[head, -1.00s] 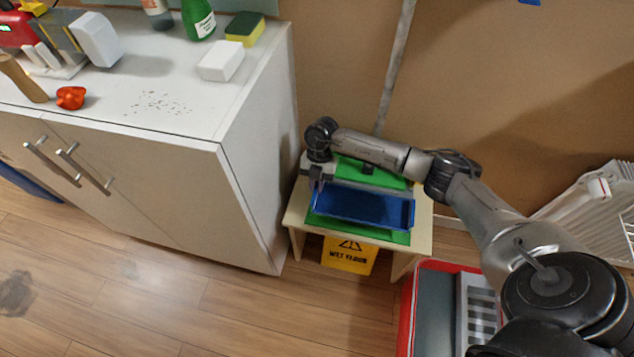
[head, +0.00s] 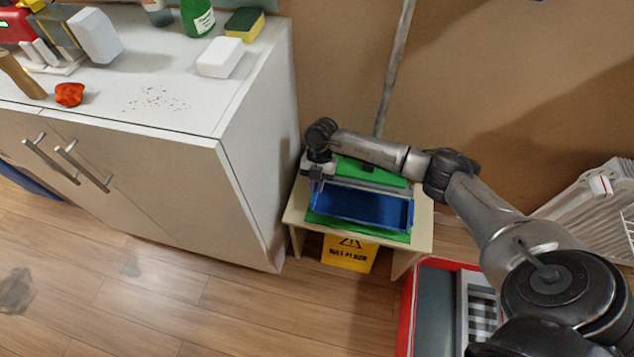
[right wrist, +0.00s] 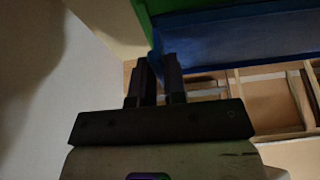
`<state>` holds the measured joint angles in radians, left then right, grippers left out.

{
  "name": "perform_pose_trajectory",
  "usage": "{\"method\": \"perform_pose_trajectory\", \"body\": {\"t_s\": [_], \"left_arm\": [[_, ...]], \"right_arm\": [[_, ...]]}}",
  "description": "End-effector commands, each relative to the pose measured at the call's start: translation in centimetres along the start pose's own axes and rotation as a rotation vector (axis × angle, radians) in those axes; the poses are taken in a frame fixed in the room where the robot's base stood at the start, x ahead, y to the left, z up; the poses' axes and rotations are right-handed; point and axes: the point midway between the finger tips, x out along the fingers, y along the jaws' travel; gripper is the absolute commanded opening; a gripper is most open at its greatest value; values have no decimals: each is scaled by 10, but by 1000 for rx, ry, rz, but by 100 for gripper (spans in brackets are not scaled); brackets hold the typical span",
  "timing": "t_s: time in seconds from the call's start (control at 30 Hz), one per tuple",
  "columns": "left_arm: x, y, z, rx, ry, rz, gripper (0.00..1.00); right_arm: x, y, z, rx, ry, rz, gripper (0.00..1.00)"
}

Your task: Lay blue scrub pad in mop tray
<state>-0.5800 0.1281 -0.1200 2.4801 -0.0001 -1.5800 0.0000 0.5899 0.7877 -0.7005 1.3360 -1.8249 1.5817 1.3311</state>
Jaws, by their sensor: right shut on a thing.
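A blue tray-like piece with a raised rim (head: 365,208) lies over a green mat or tray (head: 372,236) on a small wooden table. My right gripper (head: 317,186) is at its left end, pointing down. In the right wrist view, my right gripper (right wrist: 157,80) has its fingers close together at the edge of the blue piece (right wrist: 235,38), shut on that edge as far as I can see. The fingertips' contact is dark and partly hidden. I cannot make out a separate blue scrub pad. My left gripper is not in view.
A white cabinet (head: 250,185) stands close left of the small table (head: 424,212). A yellow wet-floor sign (head: 348,252) is below the tabletop. A pole (head: 396,65) leans on the wall behind. A red-rimmed bin (head: 408,310) stands at the front right.

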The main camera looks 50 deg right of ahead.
Motion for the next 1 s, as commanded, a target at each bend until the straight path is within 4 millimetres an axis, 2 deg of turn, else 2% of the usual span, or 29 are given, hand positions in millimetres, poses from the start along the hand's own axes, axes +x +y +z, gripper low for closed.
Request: {"method": "perform_pose_trajectory", "body": {"t_s": [0.6, 1.0], "left_arm": [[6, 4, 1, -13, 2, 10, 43], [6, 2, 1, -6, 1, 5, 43]], "right_arm": [[17, 0, 7, -1, 0, 0, 0], [18, 0, 7, -1, 0, 0, 0]]}}
